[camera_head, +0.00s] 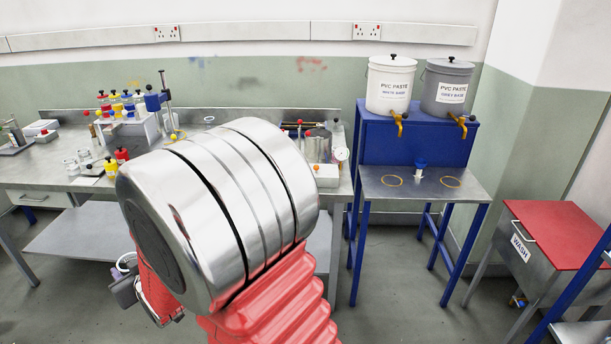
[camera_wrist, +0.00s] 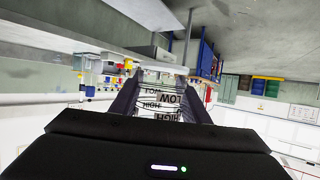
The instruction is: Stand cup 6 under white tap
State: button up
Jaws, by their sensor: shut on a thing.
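My gripper (camera_wrist: 161,97) is shut on a clear cup (camera_wrist: 160,104) marked HIGH and LOW, which shows upside down in the wrist view. No number is readable on it. In the head view my arm hides most of the gripper, at the lower left; a pale round rim (camera_head: 127,261) shows there, probably the cup's. The white tub (camera_head: 389,84) stands on a blue stand at the right, with its yellow-brown tap (camera_head: 398,122) at the front. Below that tap an empty yellow ring (camera_head: 390,181) marks the metal shelf (camera_head: 421,194). The cup is well away from it.
A grey tub (camera_head: 445,90) with a second tap (camera_head: 460,124) stands beside the white one, above another ring (camera_head: 451,182). A small blue-and-white item (camera_head: 421,168) sits between the rings. A cluttered bench (camera_head: 60,172) lies left; a red-lidded wash tank (camera_head: 563,232) stands right.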

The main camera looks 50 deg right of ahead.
aim_at(392, 181)
jog(key=u, duration=1.15)
jog(key=i, duration=0.1)
jog(key=z, duration=2.8)
jog(key=i, duration=1)
jog(key=u, duration=0.05)
